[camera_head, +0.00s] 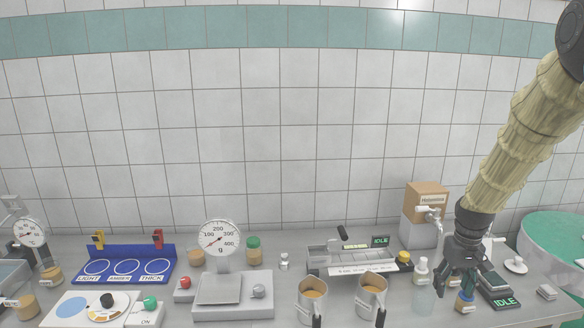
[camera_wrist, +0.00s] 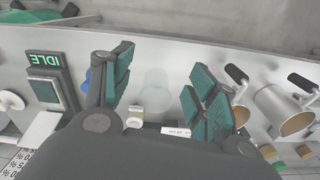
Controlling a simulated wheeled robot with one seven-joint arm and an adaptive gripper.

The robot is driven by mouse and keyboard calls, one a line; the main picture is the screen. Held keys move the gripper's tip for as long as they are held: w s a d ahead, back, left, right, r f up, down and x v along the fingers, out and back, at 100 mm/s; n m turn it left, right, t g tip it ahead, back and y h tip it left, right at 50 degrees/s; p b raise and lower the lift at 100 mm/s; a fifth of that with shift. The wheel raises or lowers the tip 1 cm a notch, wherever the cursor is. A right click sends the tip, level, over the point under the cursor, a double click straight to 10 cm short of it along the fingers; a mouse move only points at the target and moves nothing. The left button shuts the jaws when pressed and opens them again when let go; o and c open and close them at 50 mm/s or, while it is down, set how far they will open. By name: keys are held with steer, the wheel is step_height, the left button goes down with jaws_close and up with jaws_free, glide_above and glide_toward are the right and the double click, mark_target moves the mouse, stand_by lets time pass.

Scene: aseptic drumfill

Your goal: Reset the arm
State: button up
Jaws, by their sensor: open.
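My gripper (camera_head: 461,282) hangs at the right of the bench in the head view, at the end of my sleeved arm, pointing down. Its fingers with teal pads are spread apart and hold nothing. It is above a small bottle with a blue part (camera_head: 465,300), partly hidden behind a finger. In the wrist view the open fingers (camera_wrist: 155,90) frame bare bench with a faint clear round thing (camera_wrist: 155,85) between them. A small white-capped jar (camera_wrist: 135,118) shows at the lower edge near the palm.
Two metal cups (camera_head: 371,298) with brown contents stand left of my gripper. A device reading IDLE (camera_head: 503,301) and a large green-topped drum (camera_head: 556,240) are to the right. A Histamina box (camera_head: 427,200) with a tap stands behind. A dial scale (camera_head: 233,295) is further left.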

steer(key=s+a+f, duration=0.3)
steer(key=s+f, duration=0.2)
steer(key=f, duration=0.4)
steer(key=s+a+f, duration=0.4)
steer(key=f, duration=0.4)
steer(key=s+a+f, duration=0.3)
steer(key=s+f, duration=0.2)
steer(key=f, duration=0.4)
steer(key=s+a+f, duration=0.3)
steer(key=s, duration=0.5)
steer(key=s+a+f, duration=0.3)
steer(key=s+f, duration=0.1)
steer(key=s, duration=0.4)
steer(key=s+a+f+b, duration=0.1)
steer(key=s+a+f, duration=0.3)
steer(key=s, duration=0.5)
steer(key=shift+n, duration=0.3)
